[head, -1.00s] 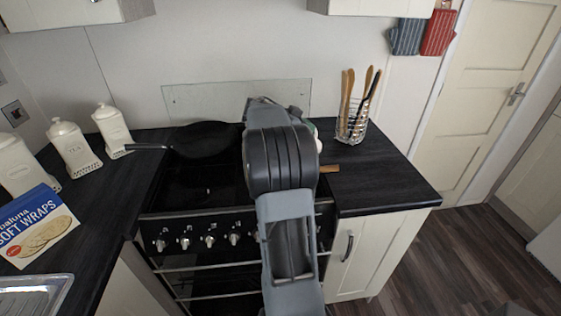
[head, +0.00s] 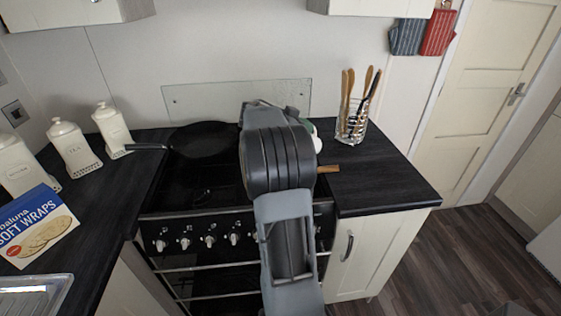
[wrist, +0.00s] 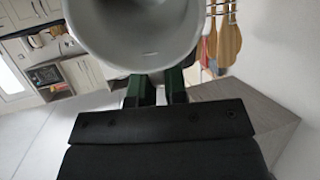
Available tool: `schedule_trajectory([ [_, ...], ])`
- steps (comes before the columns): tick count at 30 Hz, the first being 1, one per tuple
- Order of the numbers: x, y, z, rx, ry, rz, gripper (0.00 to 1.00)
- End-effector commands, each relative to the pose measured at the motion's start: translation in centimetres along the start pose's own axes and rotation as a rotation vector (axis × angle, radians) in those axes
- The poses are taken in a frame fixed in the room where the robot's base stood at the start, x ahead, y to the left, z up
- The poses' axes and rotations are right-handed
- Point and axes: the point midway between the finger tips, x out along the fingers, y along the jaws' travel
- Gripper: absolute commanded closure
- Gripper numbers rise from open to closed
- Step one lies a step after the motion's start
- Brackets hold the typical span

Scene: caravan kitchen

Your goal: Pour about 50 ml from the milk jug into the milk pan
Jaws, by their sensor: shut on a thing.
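The milk jug (wrist: 185,50) is large and pale at the top of the wrist view, its round mouth turned towards the camera. My gripper (wrist: 155,88) is shut on it, with the dark green fingers against its side. I cannot tell the milk level or whether any is flowing. In the head view my arm hides most of the gripper; a small white part of the jug (head: 317,143) shows at its right. A wooden handle (head: 328,169), apparently the milk pan's, sticks out to the right below it; the pan's body is hidden behind my arm.
A black frying pan (head: 203,140) sits on the back left of the hob (head: 190,185). A utensil holder (head: 351,128) stands on the right worktop (head: 385,185), which is otherwise clear. Canisters (head: 74,148) and a wraps box (head: 36,226) are at left.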

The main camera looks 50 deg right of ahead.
Motion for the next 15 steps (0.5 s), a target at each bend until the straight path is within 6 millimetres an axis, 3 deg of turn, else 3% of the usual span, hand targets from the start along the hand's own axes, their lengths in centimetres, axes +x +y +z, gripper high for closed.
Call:
schedule_trajectory([
  [15, 0.23, 0.03, -0.06, 0.005, -0.013, 0.001, 1.00],
])
